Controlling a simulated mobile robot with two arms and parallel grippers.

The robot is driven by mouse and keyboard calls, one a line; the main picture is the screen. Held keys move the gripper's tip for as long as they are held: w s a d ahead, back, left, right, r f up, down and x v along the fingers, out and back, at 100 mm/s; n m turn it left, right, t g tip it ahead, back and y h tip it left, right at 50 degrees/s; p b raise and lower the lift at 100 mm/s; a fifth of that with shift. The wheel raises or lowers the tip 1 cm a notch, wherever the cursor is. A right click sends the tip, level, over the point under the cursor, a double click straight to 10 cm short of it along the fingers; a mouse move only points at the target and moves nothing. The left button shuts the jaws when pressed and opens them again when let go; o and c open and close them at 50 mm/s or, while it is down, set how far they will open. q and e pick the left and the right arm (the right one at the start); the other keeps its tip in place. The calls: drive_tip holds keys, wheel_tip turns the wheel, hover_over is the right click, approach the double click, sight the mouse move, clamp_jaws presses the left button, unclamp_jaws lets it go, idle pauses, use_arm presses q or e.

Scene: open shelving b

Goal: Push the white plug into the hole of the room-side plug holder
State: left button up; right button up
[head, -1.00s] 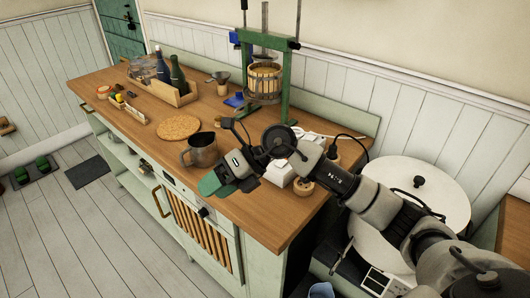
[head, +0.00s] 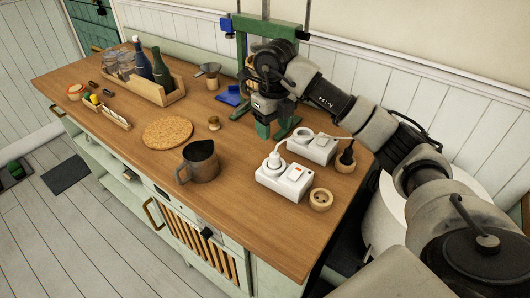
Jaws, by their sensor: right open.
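The white plug (head: 274,161) stands upright in the near white socket box (head: 296,188), which has a switch with a red mark. The room-side plug holder (head: 321,200) is a small round wooden block at the right of that box. Its holes show and nothing is in it. My right gripper (head: 273,130) is above the counter, behind the white plug and in front of the green press. Its green-tipped fingers are apart and hold nothing. My left gripper is not in view.
A second wooden holder (head: 346,164) has a black plug at it, beside the far white socket box (head: 316,148). A metal jug (head: 201,162), a cork mat (head: 168,133) and a small jar (head: 214,123) stand to the left. The front counter (head: 255,222) is clear.

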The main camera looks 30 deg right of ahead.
sight(276, 154)
drive_tip(key=f, duration=0.2)
drive_tip(key=s+f, duration=0.1)
drive_tip(key=f, duration=0.1)
drive_tip(key=shift+s+f+p, duration=0.1)
drive_tip(key=shift+f+p, duration=0.05)
drive_tip(key=shift+p, duration=0.2)
drive_tip(key=shift+f, duration=0.3)
wheel_tip(276, 154, down, 4)
drive_tip(key=shift+f+p, duration=0.2)
drive_tip(key=shift+p, duration=0.8)
drive_tip(key=shift+f, duration=0.25)
drive_tip(key=shift+c, duration=0.6)
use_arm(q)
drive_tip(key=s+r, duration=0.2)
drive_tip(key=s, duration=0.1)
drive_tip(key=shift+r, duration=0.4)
use_arm(e)
drive_tip(key=c, duration=0.9)
